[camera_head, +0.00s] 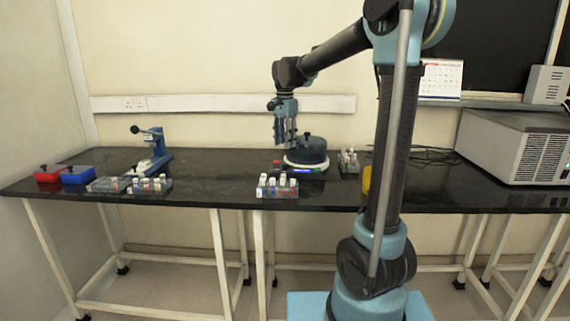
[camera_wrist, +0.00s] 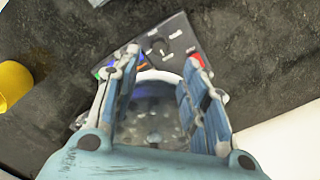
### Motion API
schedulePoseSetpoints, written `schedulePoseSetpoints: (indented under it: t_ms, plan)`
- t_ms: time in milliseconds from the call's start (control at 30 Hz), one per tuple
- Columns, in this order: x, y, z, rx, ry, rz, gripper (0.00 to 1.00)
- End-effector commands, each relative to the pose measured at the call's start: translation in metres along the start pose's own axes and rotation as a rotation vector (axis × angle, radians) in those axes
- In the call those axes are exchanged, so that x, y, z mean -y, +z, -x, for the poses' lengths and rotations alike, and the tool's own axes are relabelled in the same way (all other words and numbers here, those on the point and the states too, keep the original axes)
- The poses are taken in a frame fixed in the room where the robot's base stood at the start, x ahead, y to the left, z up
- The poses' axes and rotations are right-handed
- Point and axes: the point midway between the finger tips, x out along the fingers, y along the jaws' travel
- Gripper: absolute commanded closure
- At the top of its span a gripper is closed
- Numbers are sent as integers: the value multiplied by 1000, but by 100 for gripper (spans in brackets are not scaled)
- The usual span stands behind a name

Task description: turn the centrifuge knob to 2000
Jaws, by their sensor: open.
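The centrifuge (camera_head: 306,154) is a low round device with a dark lid, a white base rim and a coloured strip on its front. A small dark knob (camera_head: 307,135) stands on its lid; I cannot make out a speed dial or its numbers. My gripper (camera_head: 285,142) points down just left of the lid, open and apparently holding nothing. In the wrist view my gripper (camera_wrist: 163,58) has its two blue fingers spread. A white curved rim (camera_wrist: 158,76) and a dark speckled round surface show between them, probably the centrifuge, partly hidden by the fingers.
A tube rack (camera_head: 277,189) stands in front of the centrifuge, another rack (camera_head: 348,163) to its right. A yellow object (camera_head: 366,180) is partly behind my arm; a yellow cylinder (camera_wrist: 14,84) shows in the wrist view. A large grey machine (camera_head: 515,146) fills the right end.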

Motion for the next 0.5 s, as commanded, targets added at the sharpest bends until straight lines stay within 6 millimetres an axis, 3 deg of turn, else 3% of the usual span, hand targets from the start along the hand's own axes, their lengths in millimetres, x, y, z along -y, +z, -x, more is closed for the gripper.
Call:
schedulePoseSetpoints:
  t_ms: [300, 500]
  plan:
    - [0, 0, -54, 0, 0, 0, 60]
    - [0, 0, -79, 0, 0, 0, 60]
